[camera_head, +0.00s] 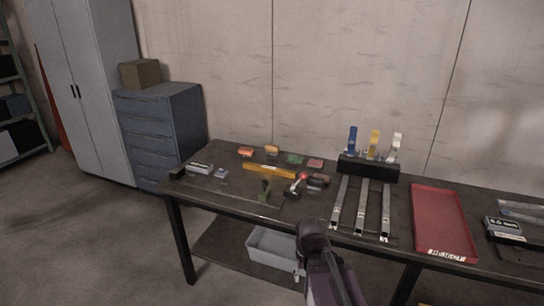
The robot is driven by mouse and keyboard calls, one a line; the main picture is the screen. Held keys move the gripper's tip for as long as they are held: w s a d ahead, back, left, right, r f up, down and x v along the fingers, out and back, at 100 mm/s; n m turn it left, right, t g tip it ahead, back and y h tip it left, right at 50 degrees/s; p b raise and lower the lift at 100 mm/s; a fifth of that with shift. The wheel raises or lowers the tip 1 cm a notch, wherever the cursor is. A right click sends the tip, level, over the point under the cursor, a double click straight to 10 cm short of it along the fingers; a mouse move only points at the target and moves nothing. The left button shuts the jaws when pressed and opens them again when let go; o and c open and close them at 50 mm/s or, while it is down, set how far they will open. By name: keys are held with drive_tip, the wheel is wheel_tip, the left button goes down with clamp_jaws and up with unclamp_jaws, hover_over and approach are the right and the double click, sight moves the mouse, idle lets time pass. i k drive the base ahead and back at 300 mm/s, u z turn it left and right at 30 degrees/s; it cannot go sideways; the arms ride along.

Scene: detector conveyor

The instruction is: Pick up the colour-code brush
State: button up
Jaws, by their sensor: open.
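Three upright handled tools stand in a black block (368,169) at the back of the dark workbench: a blue one (352,140), a yellow one (374,143) and a white one (394,147). They look like colour-coded brushes, but their lower ends are hidden in the block, and I cannot tell which one the task names. My own dark purple arm rises from the bottom edge in front of the bench, well short of the block. My gripper's fingers cannot be made out in this view.
Three metal strips (363,210) lie before the block. A red tray (441,221) marked REJECT lies to their right. A yellow level (270,171), small coloured blocks and hand tools (297,185) cover the left half. A grey bin (270,246) sits below.

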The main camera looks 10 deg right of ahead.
sight(272, 151)
drive_tip(key=k, duration=0.5)
drive_tip(key=u, duration=0.6)
drive_tip(key=i, duration=2.5)
drive_tip(key=z, duration=0.9)
drive_tip(key=i, duration=0.45)
drive_tip(key=z, duration=0.25)
